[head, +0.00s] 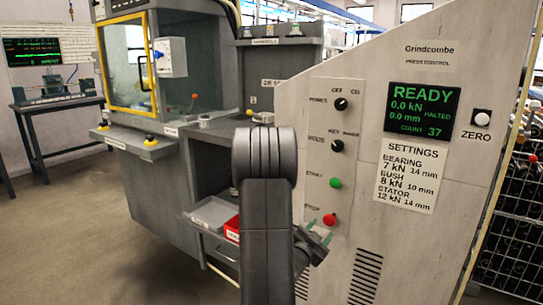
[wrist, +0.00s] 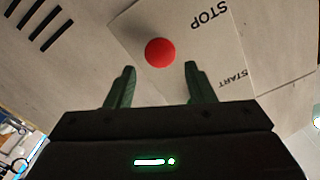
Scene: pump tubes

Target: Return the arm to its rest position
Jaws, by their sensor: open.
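My arm (head: 268,215) rises in the middle of the head view, in front of the press control cabinet (head: 430,250). My gripper (head: 322,234) is at the lower right of the arm, close to the red stop button (head: 329,219). In the wrist view the two green fingers of my gripper (wrist: 158,88) are spread apart with nothing between them. The red button (wrist: 160,52) labelled STOP shows just beyond the fingertips. Whether the fingers touch the panel cannot be told.
The control panel (head: 322,185) also carries black knobs and a green button (head: 335,183). A display (head: 421,108) reads READY and HALTED. A grey tray (head: 212,213) and a red bin (head: 233,228) sit left of my arm. A wire rack (head: 510,220) stands at right. Open floor (head: 80,240) lies at left.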

